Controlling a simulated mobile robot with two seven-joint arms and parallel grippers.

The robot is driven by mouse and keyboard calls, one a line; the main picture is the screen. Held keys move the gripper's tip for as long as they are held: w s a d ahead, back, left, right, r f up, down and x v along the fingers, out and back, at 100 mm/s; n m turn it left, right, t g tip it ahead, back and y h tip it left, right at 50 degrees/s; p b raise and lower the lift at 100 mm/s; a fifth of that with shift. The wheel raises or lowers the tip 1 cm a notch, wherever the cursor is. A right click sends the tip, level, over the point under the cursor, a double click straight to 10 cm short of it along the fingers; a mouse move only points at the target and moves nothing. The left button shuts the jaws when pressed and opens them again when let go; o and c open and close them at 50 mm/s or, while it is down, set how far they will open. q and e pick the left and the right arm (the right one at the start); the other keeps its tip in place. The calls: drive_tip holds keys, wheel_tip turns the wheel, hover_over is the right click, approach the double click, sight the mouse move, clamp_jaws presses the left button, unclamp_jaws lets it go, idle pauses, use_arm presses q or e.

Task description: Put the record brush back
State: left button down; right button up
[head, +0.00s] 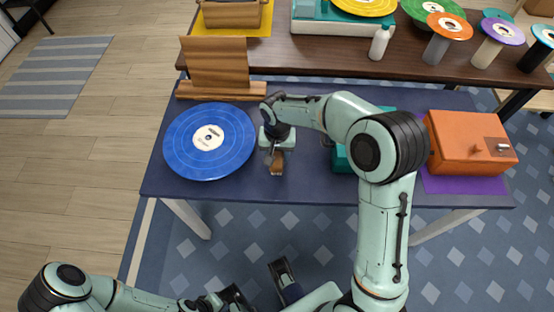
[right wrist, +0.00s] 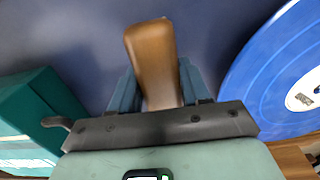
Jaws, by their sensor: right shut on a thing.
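The record brush (head: 277,165) is a small brown wooden block. My right gripper (head: 276,150) is shut on it over the front middle of the dark blue table (head: 330,193), just right of the blue record. In the right wrist view, the brush (right wrist: 152,60) sticks out between the two blue fingers of the gripper (right wrist: 160,90). Whether it touches the table I cannot tell. My left gripper (head: 255,290) is low at the bottom edge, in front of the table; its finger opening is not clear.
A blue record (head: 209,141) lies left of the brush. A wooden stand (head: 217,68) is behind it. A teal box (head: 341,158) is partly hidden by my right arm. An orange case (head: 468,143) sits on a purple mat (head: 462,185) at right. A brown shelf behind holds records and a white bottle (head: 379,42).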

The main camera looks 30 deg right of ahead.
sight(277, 160)
drive_tip(key=shift+f, duration=1.75)
drive_tip(key=shift+f+b, duration=0.15)
drive_tip(key=shift+b, duration=0.2)
drive_tip(key=o, duration=1)
drive_tip(key=shift+r, duration=0.3)
wheel_tip(277, 160, up, 12)
drive_tip(key=shift+f+p, duration=0.1)
drive_tip(key=shift+p, duration=1.05)
